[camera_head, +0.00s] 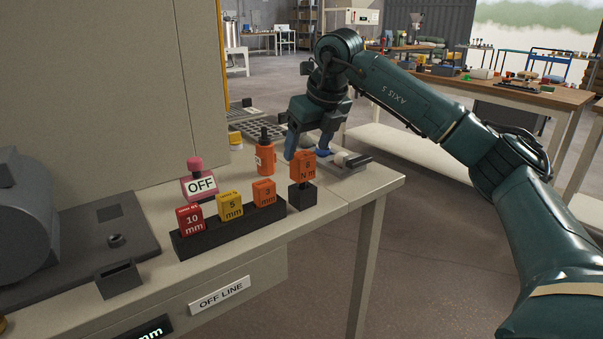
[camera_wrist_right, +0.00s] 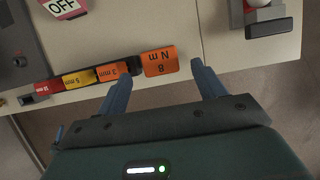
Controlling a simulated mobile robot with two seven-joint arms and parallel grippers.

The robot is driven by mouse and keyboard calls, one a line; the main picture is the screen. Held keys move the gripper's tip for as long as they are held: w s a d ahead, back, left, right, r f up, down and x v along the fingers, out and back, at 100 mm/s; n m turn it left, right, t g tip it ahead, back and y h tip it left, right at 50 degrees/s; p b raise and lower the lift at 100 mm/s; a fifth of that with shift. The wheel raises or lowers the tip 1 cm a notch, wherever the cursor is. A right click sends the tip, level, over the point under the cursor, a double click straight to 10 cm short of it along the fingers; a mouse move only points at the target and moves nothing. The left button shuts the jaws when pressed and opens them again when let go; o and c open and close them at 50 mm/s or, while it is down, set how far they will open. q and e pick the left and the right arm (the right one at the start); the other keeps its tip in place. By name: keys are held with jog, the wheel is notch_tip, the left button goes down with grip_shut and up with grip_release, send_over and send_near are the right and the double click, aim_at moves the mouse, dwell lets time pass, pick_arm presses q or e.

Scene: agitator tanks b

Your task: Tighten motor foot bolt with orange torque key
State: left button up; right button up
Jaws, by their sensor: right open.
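The orange torque key (camera_head: 303,165), marked 8 N m, stands upright in a small black block near the bench's front edge. It also shows in the right wrist view (camera_wrist_right: 160,62). My right gripper (camera_head: 307,151) is open above and just behind the key, with its blue fingers spread. In the right wrist view the key appears between the fingertips (camera_wrist_right: 163,72), and contact cannot be told. A grey motor (camera_head: 22,220) sits on a dark plate at the left. A round bolt-like head (camera_head: 115,240) stands on that plate. My left gripper is not in view.
A black rack (camera_head: 190,246) holds red 10 mm, yellow 5 mm and orange 3 mm keys, left of the torque key. Behind are a pink OFF tag (camera_head: 199,185) and an orange bottle (camera_head: 265,160). A clamp-like fixture (camera_head: 352,160) lies at the right end.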

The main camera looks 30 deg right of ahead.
aim_at(303, 167)
jog(key=shift+w+f, duration=0.25)
jog(key=shift+f, duration=0.45)
jog(key=b+x, duration=0.1)
jog(key=x, duration=0.4)
jog(key=shift+s+f, duration=0.1)
jog(key=shift+s, duration=0.05)
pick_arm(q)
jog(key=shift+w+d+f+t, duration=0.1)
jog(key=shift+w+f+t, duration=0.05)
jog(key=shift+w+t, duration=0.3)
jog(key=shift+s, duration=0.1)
pick_arm(e)
jog(key=c, duration=1.3)
notch_tip(303, 167, up, 10)
jog(key=shift+r+p, duration=0.1)
jog(key=shift+p, duration=1.05)
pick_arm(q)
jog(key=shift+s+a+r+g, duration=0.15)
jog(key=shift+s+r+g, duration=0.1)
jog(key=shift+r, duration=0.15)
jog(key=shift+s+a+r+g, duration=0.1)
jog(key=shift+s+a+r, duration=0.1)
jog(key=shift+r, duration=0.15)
pick_arm(e)
jog(key=shift+d, duration=0.1)
